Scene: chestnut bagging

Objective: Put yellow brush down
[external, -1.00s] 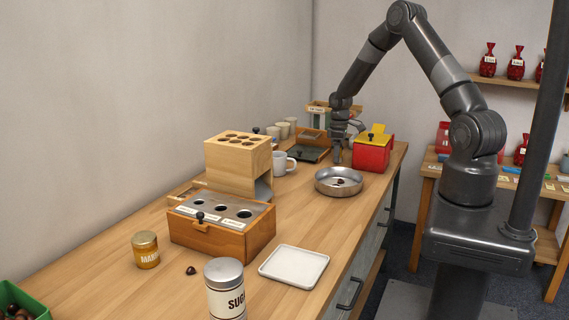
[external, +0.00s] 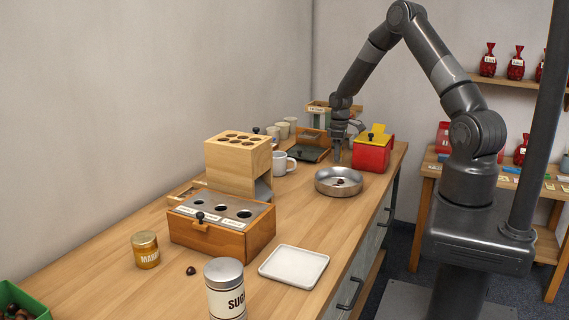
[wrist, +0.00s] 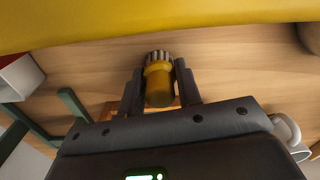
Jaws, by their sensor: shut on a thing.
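In the wrist view, my gripper (wrist: 159,72) has a dark finger on each side of the yellow brush (wrist: 158,88) and is shut on it. The brush shows as a short yellow cylinder with pale, ridged bristles at its far end. In the external view, my gripper (external: 337,155) points down low over the far part of the wooden worktop (external: 300,215), left of the red box (external: 371,155) and behind the metal bowl (external: 339,190). The brush is too small to make out there. I cannot tell whether it touches the worktop.
A white mug (external: 281,164) stands left of my gripper. A dark green tray (external: 310,154) lies behind it. A large yellow surface (wrist: 160,20) fills the top of the wrist view; I cannot tell what it is. Bare worktop lies around the bowl.

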